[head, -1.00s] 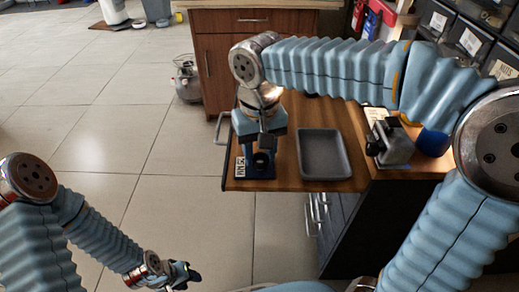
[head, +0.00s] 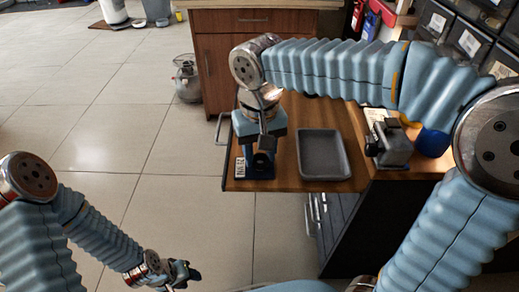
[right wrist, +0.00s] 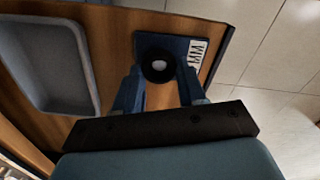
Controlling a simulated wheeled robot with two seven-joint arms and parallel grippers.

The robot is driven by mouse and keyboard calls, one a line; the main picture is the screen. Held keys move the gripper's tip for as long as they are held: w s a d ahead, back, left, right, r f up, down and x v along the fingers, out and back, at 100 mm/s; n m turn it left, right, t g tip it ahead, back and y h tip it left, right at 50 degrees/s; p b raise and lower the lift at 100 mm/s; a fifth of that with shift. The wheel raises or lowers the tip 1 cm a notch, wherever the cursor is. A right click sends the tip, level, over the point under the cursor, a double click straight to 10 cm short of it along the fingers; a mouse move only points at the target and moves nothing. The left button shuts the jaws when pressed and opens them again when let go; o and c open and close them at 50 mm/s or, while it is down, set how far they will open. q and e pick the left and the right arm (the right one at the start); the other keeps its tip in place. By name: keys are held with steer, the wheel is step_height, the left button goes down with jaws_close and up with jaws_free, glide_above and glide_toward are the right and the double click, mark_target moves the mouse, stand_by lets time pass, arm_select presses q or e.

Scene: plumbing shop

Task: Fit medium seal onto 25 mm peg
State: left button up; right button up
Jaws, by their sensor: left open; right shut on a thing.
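My right gripper (head: 262,162) is over the blue base plate (right wrist: 150,98) at the bench's front left corner. In the right wrist view its blue fingers (right wrist: 158,90) are shut on a black ring, the seal (right wrist: 147,73). The light grey peg top (right wrist: 159,64) shows inside the ring's hole. I cannot tell whether the seal is just above the peg or around it. A white label on the plate ends in "MM"; its number is hidden. My left gripper (head: 187,273) is open and empty, low over the floor, away from the bench.
A grey tray (head: 346,160) lies on the wooden bench, right of the plate; it looks empty. A metal block device (head: 392,150) stands further right, near a blue round object (head: 432,142). Drawer bins (head: 470,40) stand at the back right.

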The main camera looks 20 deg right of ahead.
steer(key=shift+r, duration=0.2)
stand_by(0.4)
steer(key=shift+r+p, duration=0.65)
steer(key=shift+p, duration=0.15)
steer(key=shift+r, duration=0.1)
stand_by(0.8)
steer(key=shift+r+p, duration=0.65)
steer(key=shift+p, duration=0.25)
stand_by(0.5)
steer(key=o, duration=0.7)
steer(key=shift+o, duration=0.2)
